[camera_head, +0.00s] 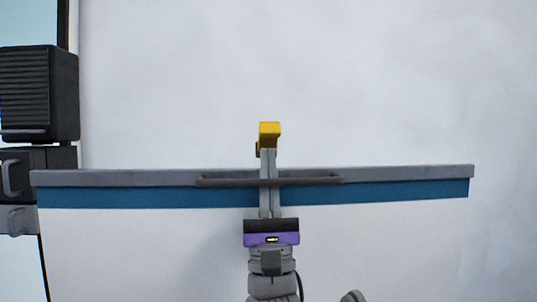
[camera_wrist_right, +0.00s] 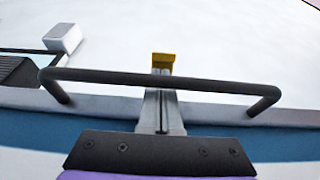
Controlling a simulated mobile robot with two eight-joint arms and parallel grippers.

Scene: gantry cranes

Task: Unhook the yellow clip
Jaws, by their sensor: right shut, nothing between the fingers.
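The yellow clip (camera_head: 269,133) shows as a small yellow block in the middle of the head view, with a darker bit at its lower left. It also shows in the right wrist view (camera_wrist_right: 163,62), just past the dark handle bar. My right gripper (camera_head: 267,155) reaches up from below; its grey fingers are shut together with nothing between them. Their tips end right at the clip's lower side; I cannot tell whether they touch it. In the right wrist view the bar crosses over the fingers (camera_wrist_right: 160,105) and hides part of them. My left gripper is not in view.
The dark handle bar (camera_head: 220,181) runs along a grey-edged panel with a blue stripe (camera_head: 120,196). A black ribbed box (camera_head: 38,93) stands at the left. A pale box (camera_wrist_right: 63,38) shows at upper left in the wrist view. Plain white surface lies beyond the clip.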

